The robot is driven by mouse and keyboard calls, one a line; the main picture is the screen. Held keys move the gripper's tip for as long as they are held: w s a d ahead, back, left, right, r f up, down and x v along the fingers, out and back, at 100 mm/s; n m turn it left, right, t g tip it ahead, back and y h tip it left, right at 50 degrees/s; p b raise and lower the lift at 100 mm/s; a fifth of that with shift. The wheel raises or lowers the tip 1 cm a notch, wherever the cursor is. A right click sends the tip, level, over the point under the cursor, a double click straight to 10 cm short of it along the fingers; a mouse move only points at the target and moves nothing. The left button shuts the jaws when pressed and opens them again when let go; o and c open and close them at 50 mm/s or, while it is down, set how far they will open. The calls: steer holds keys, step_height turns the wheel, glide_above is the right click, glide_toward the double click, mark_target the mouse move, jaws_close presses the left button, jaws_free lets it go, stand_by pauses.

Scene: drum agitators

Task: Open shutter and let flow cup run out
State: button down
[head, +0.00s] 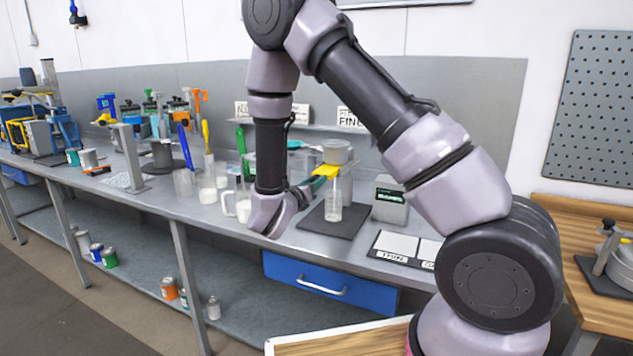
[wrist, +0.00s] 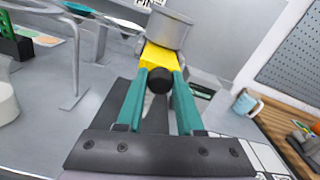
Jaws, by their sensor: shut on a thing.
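The flow cup (head: 336,150) is a grey metal cup held up on a stand at the middle of the bench. It also shows at the top of the wrist view (wrist: 170,30). Under it sits the yellow shutter (head: 327,170), with a dark round knob end (wrist: 160,80) towards me in the wrist view. My gripper (head: 312,184) reaches in from the left, its teal fingers on either side of the knob, shut on the shutter. A clear glass (head: 333,208) stands upright below the cup on a dark mat (head: 318,224). Whether liquid flows cannot be told.
A grey box with a green display (head: 390,203) stands right of the mat, with a labelled two-panel board (head: 402,248) in front. A white-filled jug (head: 242,206) and beakers with coloured spatulas stand to the left. Signs stand on a shelf behind.

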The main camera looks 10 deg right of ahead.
steer(key=c, duration=0.5)
jaws_free()
steer(key=shift+s+a, duration=0.15)
steer(key=shift+s, duration=0.05)
steer(key=shift+c, duration=0.2)
steer(key=v, duration=1.1)
